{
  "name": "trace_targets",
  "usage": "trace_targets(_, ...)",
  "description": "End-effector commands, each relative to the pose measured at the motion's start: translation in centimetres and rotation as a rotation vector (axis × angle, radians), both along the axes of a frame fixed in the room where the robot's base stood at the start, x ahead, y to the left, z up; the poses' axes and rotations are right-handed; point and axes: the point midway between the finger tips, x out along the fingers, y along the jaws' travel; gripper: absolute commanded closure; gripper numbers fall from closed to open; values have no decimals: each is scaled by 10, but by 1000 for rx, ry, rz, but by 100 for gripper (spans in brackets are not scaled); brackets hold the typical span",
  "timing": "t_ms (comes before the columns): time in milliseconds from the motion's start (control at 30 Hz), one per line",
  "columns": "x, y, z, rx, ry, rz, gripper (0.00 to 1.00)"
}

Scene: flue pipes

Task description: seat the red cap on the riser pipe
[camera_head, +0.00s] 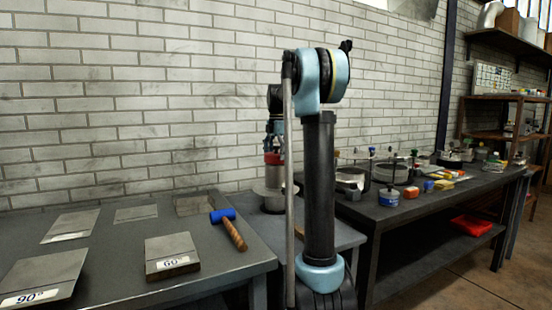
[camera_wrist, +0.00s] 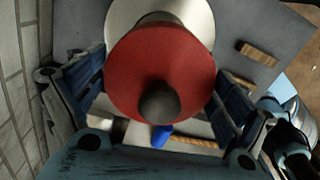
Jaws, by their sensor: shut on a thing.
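The red cap (camera_head: 273,158) is between the fingers of my gripper (camera_head: 275,143), which is shut on it. In the wrist view the cap (camera_wrist: 135,65) is a large red disc with a dark grey knob facing the camera. The blue-padded fingers of my gripper (camera_wrist: 160,84) flank it left and right. A silver metal pipe (camera_head: 275,177), which looks like the riser pipe, stands upright directly below the cap. Its pale metal (camera_wrist: 118,14) shows behind the cap in the wrist view. The cap hides the pipe's mouth, and I cannot tell whether the two touch.
A mallet with a blue head (camera_head: 222,215) lies on the left table (camera_head: 110,275), near a block marked 60 (camera_head: 172,255) and metal plates. The right bench (camera_head: 440,195) holds several pots, tins and small items. My arm hides part of the middle table (camera_head: 345,235).

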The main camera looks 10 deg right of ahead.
Motion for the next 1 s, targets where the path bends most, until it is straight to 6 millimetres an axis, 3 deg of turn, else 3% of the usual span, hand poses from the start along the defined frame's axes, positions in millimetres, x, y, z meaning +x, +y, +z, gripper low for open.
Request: trace_targets(1000, 0, 0, -13, 0, 0, 0, 34)
